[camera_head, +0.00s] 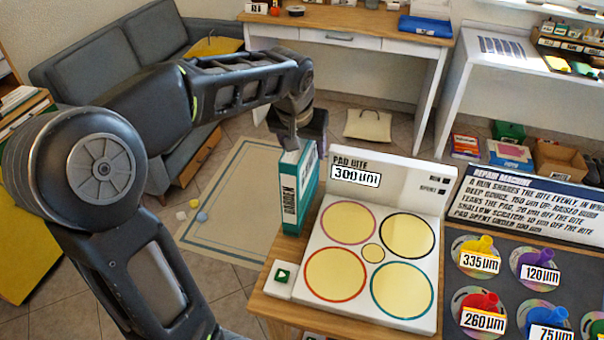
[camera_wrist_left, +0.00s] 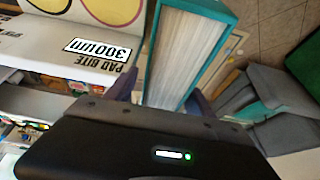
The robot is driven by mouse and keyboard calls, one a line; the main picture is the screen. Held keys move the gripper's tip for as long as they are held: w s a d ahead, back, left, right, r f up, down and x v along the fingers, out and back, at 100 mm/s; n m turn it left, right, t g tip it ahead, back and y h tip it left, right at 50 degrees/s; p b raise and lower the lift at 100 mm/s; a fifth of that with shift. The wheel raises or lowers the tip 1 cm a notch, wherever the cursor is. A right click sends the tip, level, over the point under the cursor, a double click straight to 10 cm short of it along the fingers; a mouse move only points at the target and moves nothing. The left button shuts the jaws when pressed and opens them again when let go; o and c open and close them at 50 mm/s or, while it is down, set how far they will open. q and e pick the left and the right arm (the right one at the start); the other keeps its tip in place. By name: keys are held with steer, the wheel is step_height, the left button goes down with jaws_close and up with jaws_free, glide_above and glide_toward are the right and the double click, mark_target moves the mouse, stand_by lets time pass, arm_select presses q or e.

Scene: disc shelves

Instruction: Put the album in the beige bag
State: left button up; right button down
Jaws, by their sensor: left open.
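The album (camera_head: 300,190) is a teal book with a white label, standing upright at the left edge of the wooden table beside the white pad machine. In the left wrist view its pale page edges (camera_wrist_left: 182,55) and teal cover face me. My left gripper (camera_head: 291,146) is at the album's top, and in the left wrist view its fingers (camera_wrist_left: 165,95) are open, one on each side of the album. I cannot tell whether they touch it. My right gripper is not in view.
The white machine (camera_head: 322,300) with several yellow pads and a 300 µm label stands right of the album. A small box with a green button (camera_head: 282,279) is in front. Discs with coloured knobs (camera_head: 480,248) lie at right. A grey sofa (camera_head: 100,65) and rug (camera_head: 235,235) are at left.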

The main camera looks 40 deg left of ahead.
arm_select(q)
steer(key=shift+f, duration=0.25)
steer(key=shift+c, duration=0.5)
jaws_close()
stand_by(0.4)
stand_by(0.7)
steer(key=shift+r, duration=0.15)
